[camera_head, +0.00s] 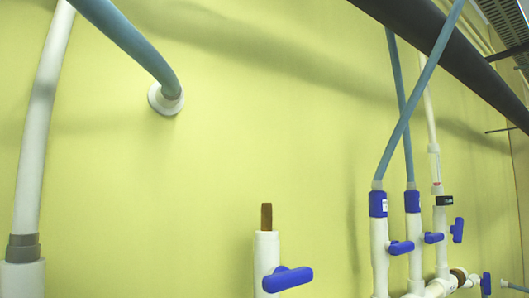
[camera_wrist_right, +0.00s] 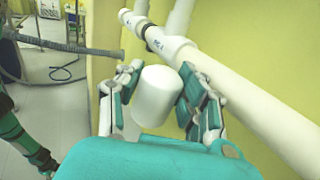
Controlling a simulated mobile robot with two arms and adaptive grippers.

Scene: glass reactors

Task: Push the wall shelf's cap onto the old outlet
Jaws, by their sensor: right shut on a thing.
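My right gripper (camera_wrist_right: 158,84) shows in the right wrist view, its two fingers closed on the sides of a white cylindrical cap (camera_wrist_right: 157,98). The cap is between the fingers, clear of the white pipe behind it. In the head view a white upright pipe (camera_head: 266,252) ends in a bare brown tip (camera_head: 266,217) and carries a blue valve handle (camera_head: 287,279). It may be the old outlet; I cannot tell for sure. Neither gripper is in the head view, and the wall shelf is not seen.
To the right in the head view stand white pipes with blue collars (camera_head: 378,204), blue handles and blue-grey hoses. A hose enters a white wall flange (camera_head: 166,99) at upper left. In the wrist view a long white pipe (camera_wrist_right: 225,85) runs close to the right finger.

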